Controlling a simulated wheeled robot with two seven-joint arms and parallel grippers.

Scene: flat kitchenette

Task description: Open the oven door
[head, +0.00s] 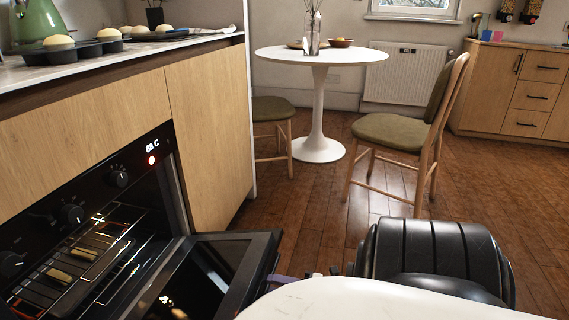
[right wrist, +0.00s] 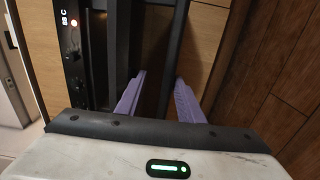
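The oven (head: 75,230) is at the left in the head view, with a black control panel and a lit display. Its door (head: 255,250) is swung down and out, showing the glass and the racks inside; whether it is fully down I cannot tell. In the right wrist view, the black control panel (right wrist: 73,50) is at the upper left. My right gripper (right wrist: 158,95) shows two purple fingers spread apart with a gap between them, close to dark door parts. Contact with the door is unclear. In the head view my arm hides most of this gripper. My left gripper is out of view.
Wooden cabinet fronts (head: 208,140) flank the oven under a counter holding a muffin tray (head: 72,52) and a green kettle (head: 38,22). A white round table (head: 319,55) and a chair (head: 398,133) stand farther back. Wooden floor between is clear.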

